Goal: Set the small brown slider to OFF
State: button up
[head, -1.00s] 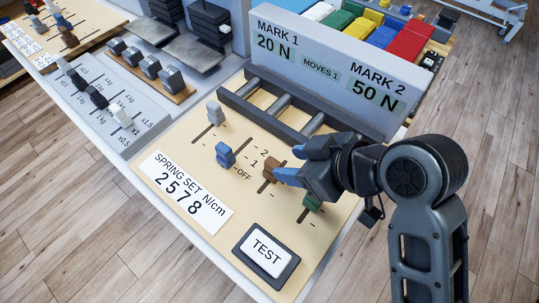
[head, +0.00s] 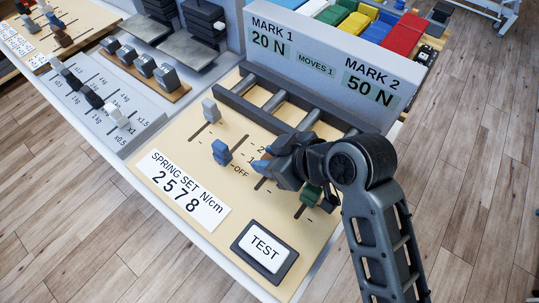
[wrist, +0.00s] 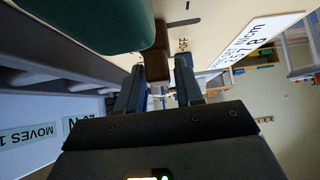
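The small brown slider (wrist: 157,62) shows in the wrist view, ahead of and between the fingertips of my gripper (wrist: 161,75). A gap shows beside it, so the fingers look open around it rather than shut on it. The OFF label (wrist: 183,45) is close by. In the head view my gripper (head: 263,160) reaches over the tan panel (head: 150,174) from the right and hides the brown slider. The blue slider (head: 221,153) stands left of my fingertips. The OFF label also shows in the head view (head: 240,173), left of the gripper.
The green slider (head: 311,194) is close beside my gripper and fills the upper left of the wrist view. A grey slider (head: 211,110) stands farther left. Black rails (head: 270,100) and the MARK sign (head: 330,70) stand behind. The TEST button (head: 264,247) lies in front.

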aim_at(258, 187)
grip_shut()
jog(key=s+a, duration=0.1)
jog(key=s+a+p, duration=0.1)
jog(key=shift+s+r, duration=0.1)
jog(key=shift+s, duration=0.2)
jog(key=shift+s+a, duration=0.25)
jog(key=shift+s, duration=0.05)
jog(key=shift+o, duration=1.4)
grip_release()
